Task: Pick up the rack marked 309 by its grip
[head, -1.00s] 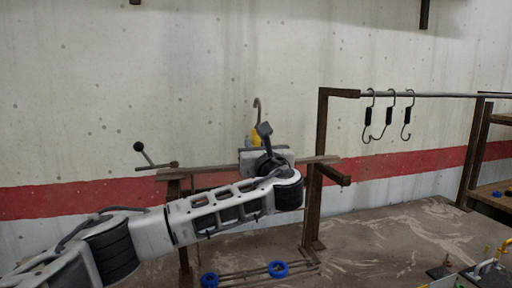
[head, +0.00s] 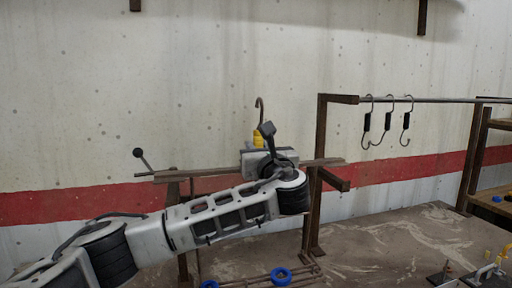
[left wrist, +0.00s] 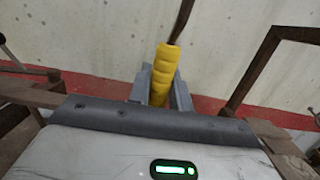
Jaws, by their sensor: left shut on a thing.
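A yellow grip (head: 258,140) with a thin brown hook (head: 260,108) rising from it stands upright above a brown beam. It also shows in the left wrist view, where the yellow grip (left wrist: 165,70) sits between two grey fingers. My left gripper (left wrist: 160,90) is shut on this yellow grip. In the head view my left wrist hides what lies below the grip. No number 309 can be read in either view, so I cannot tell the marking of the held thing. My right gripper is not in view.
Several black-gripped hooks (head: 386,122) hang from a rail (head: 430,99) on a brown frame at right. The brown beam (head: 325,162) lies close behind my left gripper. A ball-ended lever (head: 143,158) is at left. Blue rings (head: 281,275) sit on low rods in front.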

